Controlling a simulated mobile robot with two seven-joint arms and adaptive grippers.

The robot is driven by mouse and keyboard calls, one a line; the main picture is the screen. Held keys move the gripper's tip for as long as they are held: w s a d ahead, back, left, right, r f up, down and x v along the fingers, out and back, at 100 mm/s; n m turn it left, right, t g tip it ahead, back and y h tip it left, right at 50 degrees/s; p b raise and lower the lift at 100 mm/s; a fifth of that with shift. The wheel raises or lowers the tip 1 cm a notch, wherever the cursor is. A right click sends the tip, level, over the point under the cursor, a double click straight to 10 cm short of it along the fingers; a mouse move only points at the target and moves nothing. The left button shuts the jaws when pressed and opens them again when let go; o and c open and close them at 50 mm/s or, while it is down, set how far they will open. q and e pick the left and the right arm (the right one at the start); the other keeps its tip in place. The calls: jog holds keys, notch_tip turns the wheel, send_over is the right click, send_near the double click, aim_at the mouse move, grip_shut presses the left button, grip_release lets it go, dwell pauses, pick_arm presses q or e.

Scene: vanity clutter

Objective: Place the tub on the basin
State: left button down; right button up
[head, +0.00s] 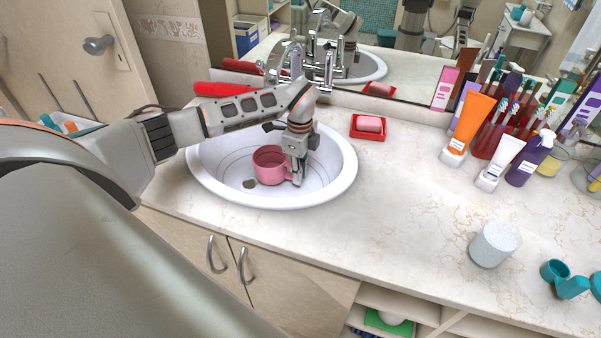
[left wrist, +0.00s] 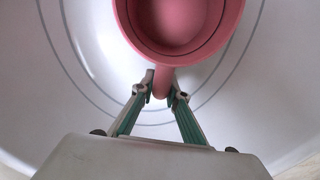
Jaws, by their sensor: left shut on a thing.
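The tub is a pink cup-like vessel (head: 270,165) with a handle, and it is inside the white oval basin (head: 335,165). My left gripper (head: 298,180) reaches down into the basin at the tub's right side. In the left wrist view the tub (left wrist: 180,22) is at the top, open side facing the camera. The fingers of my left gripper (left wrist: 163,90) are shut on the tub's handle. The basin wall (left wrist: 75,60) surrounds it in that view. I cannot tell whether the tub's bottom touches the basin. My right gripper is not in view.
A chrome faucet (head: 328,70) stands behind the basin. A red soap dish (head: 368,128) is to its right. Tubes and bottles, including an orange tube (head: 467,122), crowd the back right. A white cup-shaped item (head: 494,244) stands at front right. The middle counter is clear.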

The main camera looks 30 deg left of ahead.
pick_arm(q)
jog(key=shift+w+f, duration=0.45)
jog(key=shift+a+f, duration=0.15)
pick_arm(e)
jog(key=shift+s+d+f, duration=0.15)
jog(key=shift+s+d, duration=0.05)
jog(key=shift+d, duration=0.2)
pick_arm(q)
jog(key=shift+f, duration=0.15)
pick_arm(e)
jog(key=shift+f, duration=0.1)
pick_arm(q)
jog(key=c, duration=2)
grip_release()
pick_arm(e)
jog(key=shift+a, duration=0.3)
